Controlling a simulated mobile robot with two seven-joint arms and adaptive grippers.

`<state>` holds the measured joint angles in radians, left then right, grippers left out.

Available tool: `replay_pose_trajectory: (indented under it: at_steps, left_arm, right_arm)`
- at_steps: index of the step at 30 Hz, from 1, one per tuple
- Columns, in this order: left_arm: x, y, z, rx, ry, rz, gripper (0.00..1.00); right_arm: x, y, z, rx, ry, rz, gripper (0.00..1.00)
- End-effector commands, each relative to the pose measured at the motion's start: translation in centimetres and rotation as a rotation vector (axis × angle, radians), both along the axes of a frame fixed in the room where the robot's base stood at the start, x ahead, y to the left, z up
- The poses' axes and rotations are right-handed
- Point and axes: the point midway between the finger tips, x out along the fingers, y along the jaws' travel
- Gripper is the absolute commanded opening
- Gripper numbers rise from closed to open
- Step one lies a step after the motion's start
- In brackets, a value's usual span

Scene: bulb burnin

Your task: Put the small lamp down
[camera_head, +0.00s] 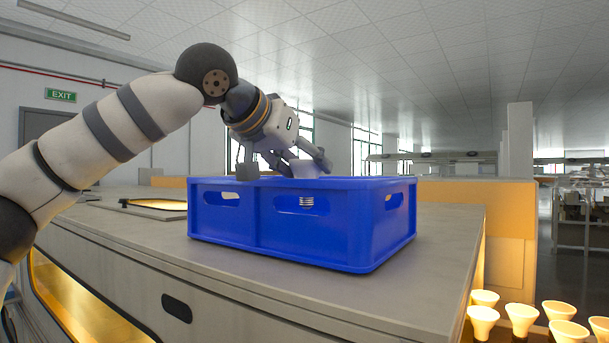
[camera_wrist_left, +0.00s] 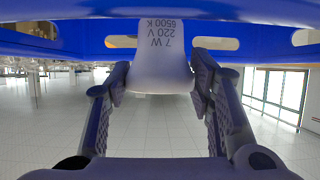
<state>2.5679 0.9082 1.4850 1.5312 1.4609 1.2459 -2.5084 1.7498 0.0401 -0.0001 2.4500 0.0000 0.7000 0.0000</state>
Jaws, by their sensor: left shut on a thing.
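My left gripper (camera_head: 303,167) reaches over the far side of the blue crate (camera_head: 290,240) and points down into it. It is shut on the small lamp (camera_head: 307,169), which has a white body. In the left wrist view the lamp (camera_wrist_left: 162,70) sits between the two fingers (camera_wrist_left: 160,90) and shows the print "7 W 220 V 6500 K". A threaded metal base shows through the crate's front slot, below the held lamp. The crate's front wall hides its floor, so I cannot tell whether the lamp touches it. My right gripper is not in view.
The crate stands on a grey bench top (camera_head: 370,300) with bare surface in front and to the right. Several glowing lamps (camera_head: 522,316) stand at the lower right, beyond the bench edge. An orange-sided cabinet (camera_head: 505,215) is behind.

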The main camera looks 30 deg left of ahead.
Motion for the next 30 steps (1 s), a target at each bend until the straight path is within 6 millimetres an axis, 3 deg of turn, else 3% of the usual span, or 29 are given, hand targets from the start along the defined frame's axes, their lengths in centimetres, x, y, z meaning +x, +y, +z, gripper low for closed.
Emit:
replay_pose_trajectory:
  at_steps: [3, 15, 16, 18, 30]
  left_arm:
    - [-0.1, -0.1, -1.7, 0.0, 0.0, -0.002, 0.15]
    - [-0.1, -0.1, -2.3, 0.0, -0.002, -0.001, 0.15]
    - [-0.1, -0.1, -2.4, 0.0, -0.001, -0.001, 0.5]
    - [-0.1, -0.1, -2.4, 0.0, -0.001, -0.001, 0.66]
    - [-0.5, -0.1, -1.6, -0.001, -0.002, 0.0, 0.68]
  right_arm:
    - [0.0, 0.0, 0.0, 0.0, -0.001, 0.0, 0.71]
    - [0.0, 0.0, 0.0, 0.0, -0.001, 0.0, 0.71]
    - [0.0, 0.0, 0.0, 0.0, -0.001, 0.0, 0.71]
    - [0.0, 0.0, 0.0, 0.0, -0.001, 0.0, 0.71]
    - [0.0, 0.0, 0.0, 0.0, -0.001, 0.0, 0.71]
